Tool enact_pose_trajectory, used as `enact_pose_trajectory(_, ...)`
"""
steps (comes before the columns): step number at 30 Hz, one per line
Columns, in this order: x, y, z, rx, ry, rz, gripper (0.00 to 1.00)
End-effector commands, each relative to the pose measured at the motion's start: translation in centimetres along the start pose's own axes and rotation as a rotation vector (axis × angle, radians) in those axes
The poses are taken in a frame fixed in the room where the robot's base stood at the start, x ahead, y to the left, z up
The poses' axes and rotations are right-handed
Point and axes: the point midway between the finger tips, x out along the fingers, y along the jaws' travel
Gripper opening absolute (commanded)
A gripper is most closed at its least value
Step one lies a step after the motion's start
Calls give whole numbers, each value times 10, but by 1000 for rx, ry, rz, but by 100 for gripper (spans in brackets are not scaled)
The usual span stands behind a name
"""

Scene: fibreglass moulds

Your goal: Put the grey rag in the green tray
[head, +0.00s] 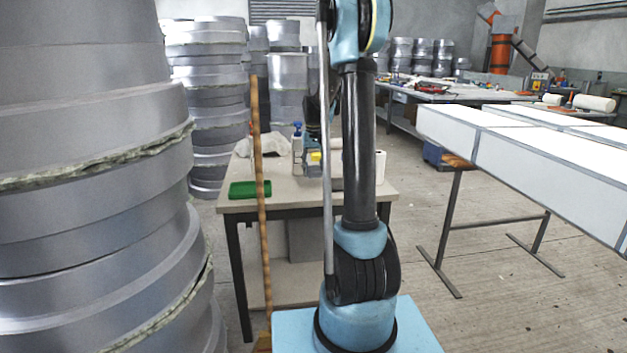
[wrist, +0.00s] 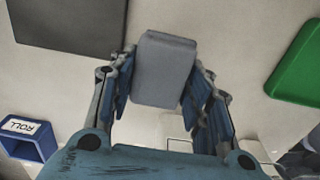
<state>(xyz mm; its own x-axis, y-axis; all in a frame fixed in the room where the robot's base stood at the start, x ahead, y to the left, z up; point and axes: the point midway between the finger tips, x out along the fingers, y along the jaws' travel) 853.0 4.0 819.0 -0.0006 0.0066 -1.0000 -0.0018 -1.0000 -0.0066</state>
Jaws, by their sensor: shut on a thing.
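In the wrist view the grey rag (wrist: 165,68), a folded block-like shape, sits between the two fingers of my gripper (wrist: 160,88). The gripper is shut on it. The green tray (wrist: 302,65) lies to the right of the gripper in the wrist view, apart from the rag and cut off by the picture's edge. In the head view the green tray (head: 250,189) rests at the front left of the table. My arm hides most of the gripper in the head view, and I cannot make out the rag there.
The table (head: 300,203) also bears a pale crumpled cloth (head: 262,145) and a blue-topped bottle (head: 297,130). A wooden pole (head: 259,200) stands before the table.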

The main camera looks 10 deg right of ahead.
Motion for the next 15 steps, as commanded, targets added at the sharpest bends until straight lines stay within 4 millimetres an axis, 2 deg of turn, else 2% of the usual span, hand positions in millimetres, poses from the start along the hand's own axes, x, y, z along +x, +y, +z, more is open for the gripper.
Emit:
enact_pose_trajectory(5, 11, 0, 0, 0, 0, 0, 15)
enact_pose_trajectory(11, 36, -1, 0, -1, 0, 0, 15)
enact_pose_trajectory(15, 40, -1, 0, -1, 0, 0, 15)
